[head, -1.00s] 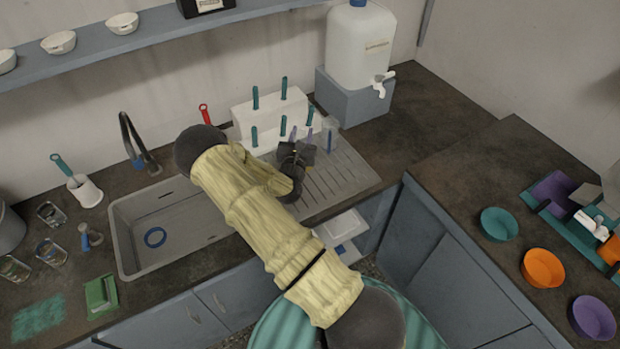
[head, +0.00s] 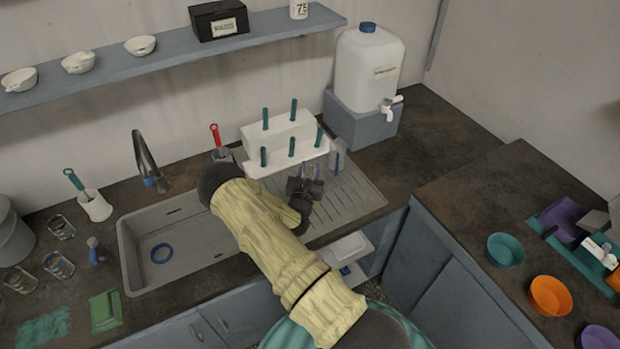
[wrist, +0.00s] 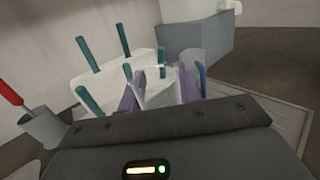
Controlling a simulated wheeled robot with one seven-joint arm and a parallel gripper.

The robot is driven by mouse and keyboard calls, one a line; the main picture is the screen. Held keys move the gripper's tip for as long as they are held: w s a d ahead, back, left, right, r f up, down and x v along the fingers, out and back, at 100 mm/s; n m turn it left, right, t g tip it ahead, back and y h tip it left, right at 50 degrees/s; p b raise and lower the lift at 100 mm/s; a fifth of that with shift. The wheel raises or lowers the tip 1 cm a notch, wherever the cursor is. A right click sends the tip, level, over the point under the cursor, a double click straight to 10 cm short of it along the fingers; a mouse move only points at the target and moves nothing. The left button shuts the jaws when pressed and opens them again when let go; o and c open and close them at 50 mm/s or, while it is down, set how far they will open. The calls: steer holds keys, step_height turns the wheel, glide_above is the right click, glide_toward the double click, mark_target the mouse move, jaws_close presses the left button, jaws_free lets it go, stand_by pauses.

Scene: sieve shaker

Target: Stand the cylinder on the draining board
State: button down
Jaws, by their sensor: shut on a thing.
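My gripper (head: 305,182) is over the draining board (head: 352,198), right of the sink and in front of the white peg rack. Its purple-padded fingers are shut on a clear cylinder (wrist: 160,92), seen between them in the wrist view. In the head view the held cylinder is small and partly hidden by the gripper. Its base is hidden, so I cannot tell whether it touches the board. A second clear vessel with a blue strip (head: 338,160) stands at the board's back right, close to my gripper's right side.
The white stepped rack (head: 282,135) with teal pegs stands just behind. A pot with a red-handled tool (wrist: 42,127) is to the left. The sink (head: 128,255) holds a blue ring. A water container (head: 370,65) stands on a block at the back. The board's right front is clear.

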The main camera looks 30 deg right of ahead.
step_height(320, 180, down, 4)
steer(key=shift+w+f+p, duration=0.1)
steer(key=shift+p, duration=0.35)
steer(key=shift+s, duration=0.2)
steer(key=shift+f, duration=0.15)
steer(key=c, duration=1)
jaws_free()
steer(key=shift+o, duration=0.2)
steer(key=shift+r, duration=0.2)
steer(key=shift+s+a+f, duration=0.1)
steer(key=shift+s+a, duration=0.1)
steer(key=b+v, duration=0.3)
steer(key=v, duration=0.8)
steer(key=shift+s+b, duration=0.2)
steer(key=shift+b, duration=0.15)
